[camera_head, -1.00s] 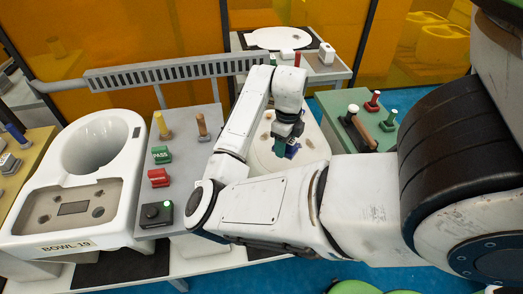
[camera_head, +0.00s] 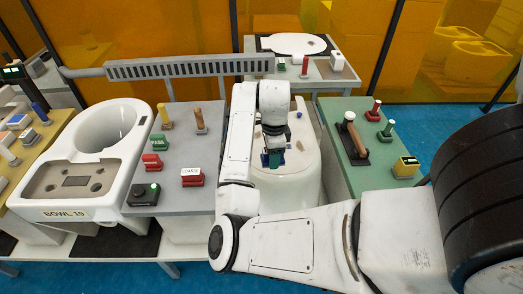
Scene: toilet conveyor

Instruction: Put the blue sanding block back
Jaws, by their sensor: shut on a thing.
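My gripper (camera_head: 273,160) is over the white toilet part (camera_head: 305,178) in the middle, pointing down. It is shut on the blue sanding block (camera_head: 276,159), which shows only as a small dark blue piece between the fingers, partly hidden by them. I cannot tell whether the block touches the white surface below. Brown marks show on that surface around the gripper.
A green table (camera_head: 345,178) on the right holds a brown-handled tool (camera_head: 352,138), stamps and a yellow box (camera_head: 406,166). A grey table (camera_head: 184,130) on the left holds stamps and a button box (camera_head: 143,194). A toilet bowl (camera_head: 75,205) stands beyond it.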

